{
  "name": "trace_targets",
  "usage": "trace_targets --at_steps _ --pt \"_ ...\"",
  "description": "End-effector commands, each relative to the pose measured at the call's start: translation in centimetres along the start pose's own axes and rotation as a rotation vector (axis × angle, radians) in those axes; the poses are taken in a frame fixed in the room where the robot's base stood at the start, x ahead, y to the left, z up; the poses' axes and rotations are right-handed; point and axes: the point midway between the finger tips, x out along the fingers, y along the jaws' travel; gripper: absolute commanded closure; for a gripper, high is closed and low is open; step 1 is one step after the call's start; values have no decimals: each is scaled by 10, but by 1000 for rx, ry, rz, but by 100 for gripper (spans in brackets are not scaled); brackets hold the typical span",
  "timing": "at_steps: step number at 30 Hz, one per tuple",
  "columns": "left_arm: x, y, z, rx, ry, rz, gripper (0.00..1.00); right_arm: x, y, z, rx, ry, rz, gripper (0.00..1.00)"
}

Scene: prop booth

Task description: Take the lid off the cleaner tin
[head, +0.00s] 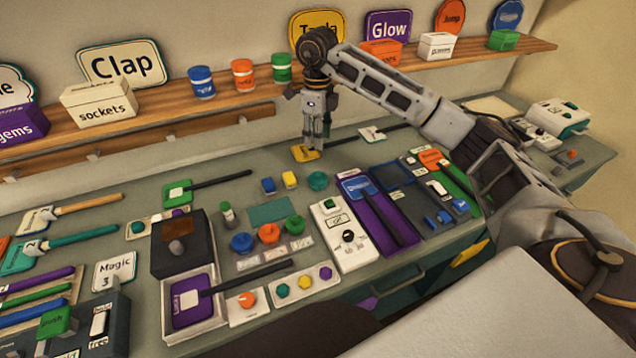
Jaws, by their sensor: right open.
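No label reading "cleaner" can be made out, so I cannot tell which thing is the cleaner tin. A blue tin (202,84), a red-orange tin (244,76) and a green tin (281,68) stand upright on the wall shelf. A small bottle with a green top (227,212) stands on the bench. My right gripper (313,146) is open and points down at the back of the bench, close over a yellow plaque (303,154); I cannot tell whether it touches it. My left gripper is out of view.
The wooden shelf (150,112) also holds boxes, including a "sockets" box (99,102). The grey-green bench is crowded with paddles, knobs, a dark box (181,243) and a white switch panel (343,235). Some bare bench lies left of my right gripper.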

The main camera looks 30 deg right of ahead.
Motion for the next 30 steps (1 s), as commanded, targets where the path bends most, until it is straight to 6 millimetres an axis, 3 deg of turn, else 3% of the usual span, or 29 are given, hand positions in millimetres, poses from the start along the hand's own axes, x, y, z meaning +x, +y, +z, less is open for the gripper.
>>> trace_targets --at_steps 17,30 --pt "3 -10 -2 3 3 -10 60 6 0 0 0 0 0 59" --pt "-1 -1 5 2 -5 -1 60 53 0 -1 0 2 1 59"
